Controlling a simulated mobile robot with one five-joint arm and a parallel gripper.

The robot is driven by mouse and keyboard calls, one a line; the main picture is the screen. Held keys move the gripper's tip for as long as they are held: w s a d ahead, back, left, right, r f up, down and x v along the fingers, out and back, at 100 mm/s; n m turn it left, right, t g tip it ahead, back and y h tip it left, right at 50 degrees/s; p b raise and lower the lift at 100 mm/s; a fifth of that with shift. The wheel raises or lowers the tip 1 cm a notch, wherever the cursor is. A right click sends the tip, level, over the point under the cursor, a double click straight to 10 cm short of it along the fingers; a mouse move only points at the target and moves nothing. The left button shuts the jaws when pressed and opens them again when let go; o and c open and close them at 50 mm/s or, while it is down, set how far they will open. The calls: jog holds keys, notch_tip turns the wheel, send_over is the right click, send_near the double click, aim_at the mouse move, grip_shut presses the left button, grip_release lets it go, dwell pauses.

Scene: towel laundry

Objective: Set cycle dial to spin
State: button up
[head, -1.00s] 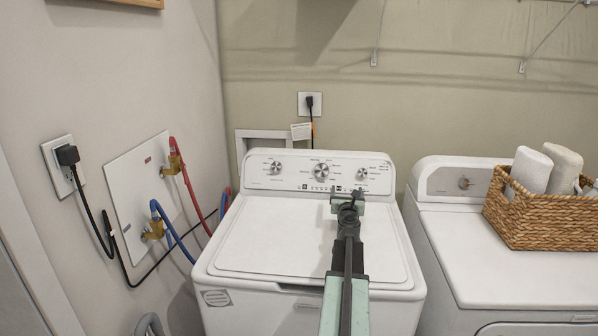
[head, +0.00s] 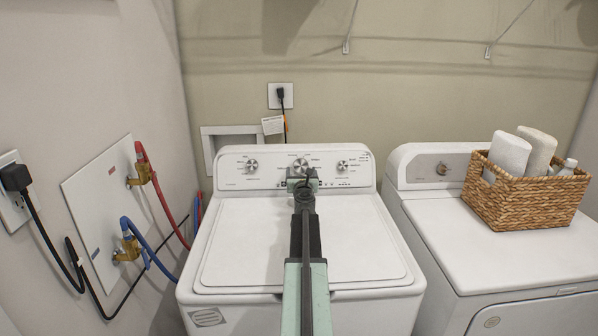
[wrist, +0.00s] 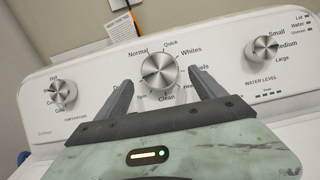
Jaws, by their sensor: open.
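The cycle dial (head: 300,165) is the large silver middle knob on the white washer's control panel (head: 268,166). My gripper (head: 303,184) is in front of the panel, just below the dial in the head view. In the wrist view my gripper (wrist: 160,77) is open, with one finger on each side of the dial. I cannot tell whether the fingers touch it.
A temperature knob (wrist: 62,94) is to the left and a water level knob (wrist: 265,48) to the right. The washer lid (head: 245,245) is closed under my arm. A dryer (head: 440,215) with a wicker basket (head: 530,200) stands right. Hoses and cords (head: 155,240) hang left.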

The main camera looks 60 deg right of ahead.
aim_at(301, 166)
jog(key=shift+x, duration=1.2)
jog(key=shift+s, duration=0.15)
jog(key=shift+c, duration=0.9)
jog(key=c, duration=1)
jog(key=shift+a, duration=0.35)
jog(key=shift+c, duration=0.9)
jog(key=shift+d, duration=0.25)
jog(key=shift+s+d+r+n+t+y+p, duration=0.15)
jog(key=shift+n+t+y, duration=0.3)
jog(key=shift+n, duration=0.8)
jog(key=shift+s+d+n+t+y+p, duration=0.2)
jog(key=shift+n+t+y, duration=0.25)
jog(key=shift+n, duration=0.8)
jog(key=shift+d+r+n+t+y+p, duration=0.1)
jog(key=shift+n+t+y+p, duration=0.25)
jog(key=shift+n, duration=0.85)
jog(key=shift+n+t+y+p, duration=0.15)
jog(key=shift+n+y+p, duration=0.4)
jog(key=shift+n, duration=0.65)
jog(key=shift+n+y, duration=0.3)
